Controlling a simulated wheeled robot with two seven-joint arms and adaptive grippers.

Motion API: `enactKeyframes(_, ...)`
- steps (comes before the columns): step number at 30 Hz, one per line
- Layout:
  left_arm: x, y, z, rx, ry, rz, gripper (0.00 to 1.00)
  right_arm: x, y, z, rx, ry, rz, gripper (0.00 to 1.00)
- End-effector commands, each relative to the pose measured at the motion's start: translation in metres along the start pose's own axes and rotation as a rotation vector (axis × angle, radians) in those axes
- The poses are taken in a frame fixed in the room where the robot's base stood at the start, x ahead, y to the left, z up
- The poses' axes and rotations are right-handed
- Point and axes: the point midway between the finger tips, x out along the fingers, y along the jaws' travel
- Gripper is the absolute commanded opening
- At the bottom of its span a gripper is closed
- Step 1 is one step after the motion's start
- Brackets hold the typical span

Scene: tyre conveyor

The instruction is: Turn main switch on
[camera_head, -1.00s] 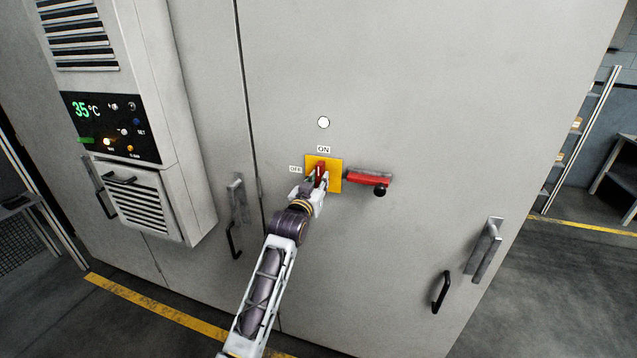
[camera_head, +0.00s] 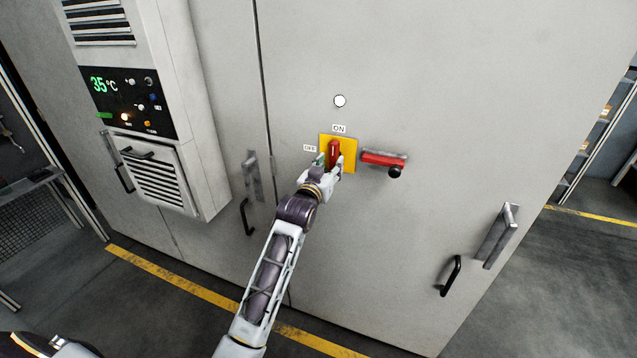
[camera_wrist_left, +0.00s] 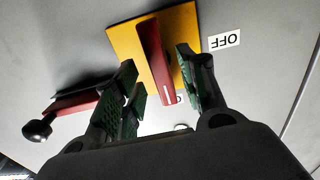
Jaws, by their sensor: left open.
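The main switch is a red handle (camera_head: 334,151) on a yellow plate (camera_head: 351,142) on the grey cabinet door. Its bar stands about upright in the head view, its end towards the ON label (camera_head: 339,128). The OFF label (camera_head: 310,148) is left of the plate. My left gripper (camera_head: 333,162) is open at the plate, below ON. In the left wrist view, its fingers (camera_wrist_left: 160,82) stand apart on either side of the red handle (camera_wrist_left: 154,58), with gaps visible. The handle's end partly hides a label there. My right gripper is not in view.
A red lever with a black knob (camera_head: 395,172) sticks out just right of the plate. A round white lamp (camera_head: 340,101) is above ON. Door handles (camera_head: 499,236) are lower down, and a control panel unit (camera_head: 132,104) juts out at the left.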

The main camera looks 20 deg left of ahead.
Motion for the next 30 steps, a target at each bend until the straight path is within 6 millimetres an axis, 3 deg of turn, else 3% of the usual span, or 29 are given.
enactKeyframes(30,-0.086,0.0,0.001,-0.001,-0.002,0.0,0.41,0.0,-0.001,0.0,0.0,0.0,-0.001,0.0)
